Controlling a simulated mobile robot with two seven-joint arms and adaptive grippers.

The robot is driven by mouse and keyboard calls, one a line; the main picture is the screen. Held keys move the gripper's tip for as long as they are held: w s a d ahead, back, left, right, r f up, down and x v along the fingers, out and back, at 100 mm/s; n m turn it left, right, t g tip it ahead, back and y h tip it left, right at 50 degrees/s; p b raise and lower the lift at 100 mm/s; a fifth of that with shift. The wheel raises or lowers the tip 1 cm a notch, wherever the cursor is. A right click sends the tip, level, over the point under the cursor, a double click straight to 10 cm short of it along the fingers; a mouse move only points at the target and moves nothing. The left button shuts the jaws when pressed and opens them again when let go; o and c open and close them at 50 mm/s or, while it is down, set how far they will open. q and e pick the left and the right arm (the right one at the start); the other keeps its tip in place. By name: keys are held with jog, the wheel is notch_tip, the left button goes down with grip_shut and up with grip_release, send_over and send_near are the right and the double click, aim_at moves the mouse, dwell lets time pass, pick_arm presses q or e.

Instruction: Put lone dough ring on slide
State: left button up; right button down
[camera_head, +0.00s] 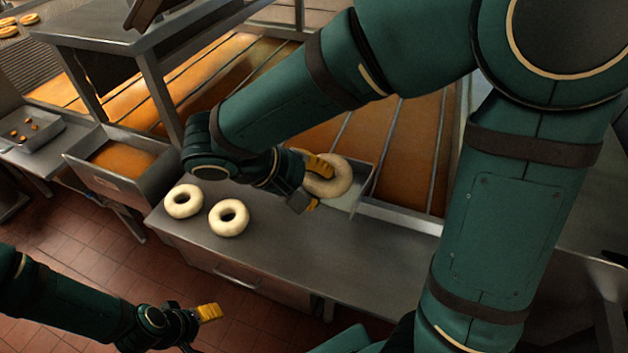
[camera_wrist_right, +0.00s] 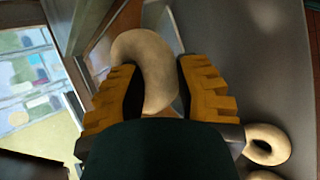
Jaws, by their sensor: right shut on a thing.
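A pale dough ring (camera_head: 341,176) is between the yellow fingers of my right gripper (camera_head: 308,184), over the back edge of the steel counter. In the wrist view the ring (camera_wrist_right: 150,55) sits between both fingers (camera_wrist_right: 158,95), which are closed on it. A light metal, raised-edge chute (camera_head: 366,180), perhaps the slide, lies directly behind the ring. The ring overlaps it in the picture; I cannot tell whether they touch. My left gripper (camera_head: 198,328) is at the lower left over the floor, fingers apart and empty.
Two more dough rings lie on the steel counter (camera_head: 290,255), one at the left (camera_head: 183,201) and one beside it (camera_head: 229,217). Orange glaze surfaces (camera_head: 410,145) lie behind. A metal bin (camera_head: 117,164) stands at the left. The counter's right part is clear.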

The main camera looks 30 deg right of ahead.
jog(key=c, duration=0.6)
grip_release()
jog(key=shift+c, duration=0.2)
jog(key=v, duration=1.2)
dwell(0.7)
